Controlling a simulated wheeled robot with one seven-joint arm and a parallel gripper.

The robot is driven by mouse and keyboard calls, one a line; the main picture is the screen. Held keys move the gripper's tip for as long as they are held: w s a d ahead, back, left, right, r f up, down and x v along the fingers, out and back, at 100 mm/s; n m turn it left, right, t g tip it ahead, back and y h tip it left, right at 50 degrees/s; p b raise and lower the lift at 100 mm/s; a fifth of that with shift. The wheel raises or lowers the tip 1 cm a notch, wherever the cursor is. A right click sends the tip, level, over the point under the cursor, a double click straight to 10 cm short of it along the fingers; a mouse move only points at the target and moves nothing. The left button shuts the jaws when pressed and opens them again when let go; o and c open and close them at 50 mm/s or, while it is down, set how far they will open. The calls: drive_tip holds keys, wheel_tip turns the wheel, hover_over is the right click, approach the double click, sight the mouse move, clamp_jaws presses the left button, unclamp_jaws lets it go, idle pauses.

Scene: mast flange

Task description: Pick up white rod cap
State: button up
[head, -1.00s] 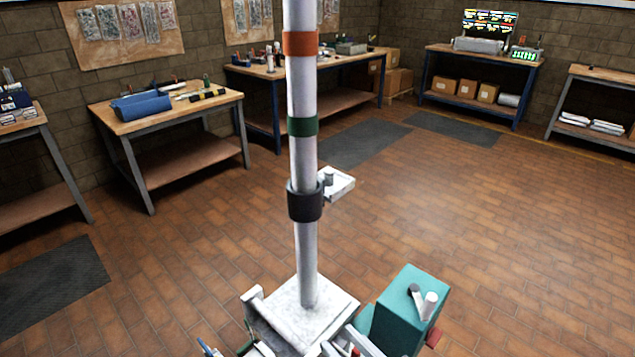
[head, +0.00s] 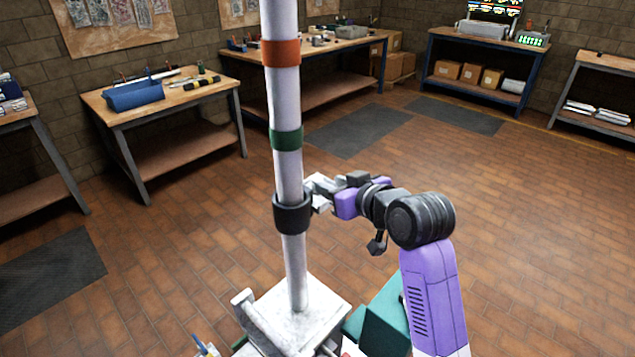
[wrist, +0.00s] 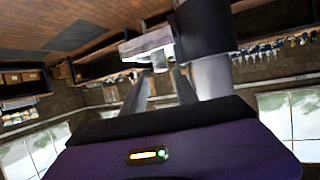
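A small pale rod cap (wrist: 159,61) stands on a flat white plate (wrist: 146,44) fixed to the side of the mast. The wrist view is roughly upside down, so the cap points downward there. My gripper (wrist: 159,78) is open, with its two fingers apart. In that view the cap shows in the gap between the fingertips; I cannot tell whether it is fully between them, and I see no contact. In the head view my gripper (head: 318,190) is beside the mast's right side and hides the cap and most of the plate.
The white mast (head: 295,262) carries a black collar (head: 292,214) at plate height, with green (head: 286,139) and orange (head: 281,53) bands above. It rises from a white base (head: 325,300). A teal box (head: 385,322) stands right of the base, partly behind my arm. Workbenches (head: 165,100) line the walls.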

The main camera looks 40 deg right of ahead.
drive_tip(key=x, duration=0.5)
drive_tip(key=p+x, duration=0.1)
drive_tip(key=x, duration=0.1)
drive_tip(key=shift+w+f, duration=0.2)
drive_tip(key=shift+f, duration=0.15)
clamp_jaws()
